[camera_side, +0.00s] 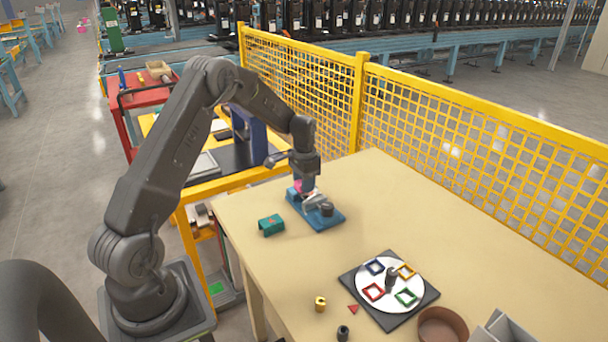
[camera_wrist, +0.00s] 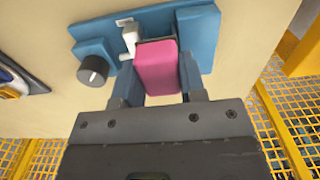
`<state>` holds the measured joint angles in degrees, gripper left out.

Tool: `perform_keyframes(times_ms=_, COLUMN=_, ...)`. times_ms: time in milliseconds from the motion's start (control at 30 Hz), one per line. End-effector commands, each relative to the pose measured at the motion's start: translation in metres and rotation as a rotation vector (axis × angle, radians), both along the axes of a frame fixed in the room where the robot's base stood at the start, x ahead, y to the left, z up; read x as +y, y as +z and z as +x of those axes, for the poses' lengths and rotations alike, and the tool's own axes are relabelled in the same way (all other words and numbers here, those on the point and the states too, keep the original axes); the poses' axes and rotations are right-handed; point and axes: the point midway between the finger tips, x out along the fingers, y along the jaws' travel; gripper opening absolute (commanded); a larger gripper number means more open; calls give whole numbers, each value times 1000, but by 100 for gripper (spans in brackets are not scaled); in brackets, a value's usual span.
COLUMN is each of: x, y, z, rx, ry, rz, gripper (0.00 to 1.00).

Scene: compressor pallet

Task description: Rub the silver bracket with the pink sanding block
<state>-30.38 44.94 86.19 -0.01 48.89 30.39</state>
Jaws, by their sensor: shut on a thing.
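The pink sanding block (camera_wrist: 157,68) is between the two fingers of my gripper (camera_wrist: 158,85), which is shut on it. In the side view my gripper (camera_side: 303,184) points down over the blue fixture (camera_side: 324,222), and a bit of pink shows below it. The silver bracket (camera_side: 312,200) stands on the fixture right beside the block. In the wrist view a pale part of the bracket (camera_wrist: 129,38) shows at the block's left edge, and the rest is hidden. I cannot tell whether the block touches it. The blue fixture (camera_wrist: 92,47) carries a dark knob (camera_wrist: 93,70).
A teal block (camera_side: 271,225) lies just left of the fixture. A round white plate with coloured frames on a dark base (camera_side: 416,311) sits toward the front. A yellow piece (camera_side: 320,303), a brown bowl (camera_side: 443,325) and a yellow mesh fence (camera_side: 470,125) are also near. The table's right side is clear.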

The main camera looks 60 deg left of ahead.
Motion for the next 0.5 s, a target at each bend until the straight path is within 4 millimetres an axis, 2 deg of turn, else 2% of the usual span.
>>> perform_keyframes(times_ms=167, x=0, y=-23, z=-1, rx=3, ry=0, rz=-2, gripper=19)
perform_keyframes(times_ms=200, x=0, y=-21, z=5, rx=-2, ry=-1, rz=1, gripper=16)
perform_keyframes(times_ms=500, x=0, y=-24, z=33, rx=-1, ry=-2, rz=1, gripper=16)
